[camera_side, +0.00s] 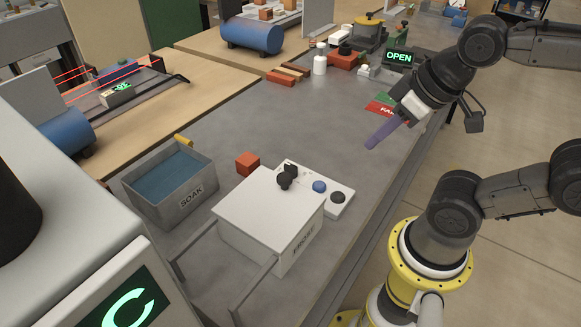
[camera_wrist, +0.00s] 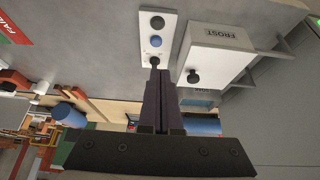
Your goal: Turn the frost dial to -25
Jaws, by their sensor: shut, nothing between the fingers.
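The white box marked FROST (camera_side: 262,215) stands on the grey bench; it also shows at the upper right of the wrist view (camera_wrist: 215,50). A black dial (camera_side: 284,182) sits at its edge, seen clearly in the wrist view (camera_wrist: 193,77). Its setting and any numbers are too small to read. My gripper (camera_side: 371,146) has purple fingers pressed together, empty, in the air to the right of the box and apart from it. In the wrist view its fingers (camera_wrist: 160,74) point toward the gap beside the dial and partly cover the end of a white panel.
The white panel (camera_side: 343,199) beside the box carries a blue button (camera_side: 319,186) and black knobs. A red cube (camera_side: 247,163) and a grey SOAK bin (camera_side: 150,207) stand left of it. Bare bench lies between the panel and the red FAIL mat (camera_side: 381,108).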

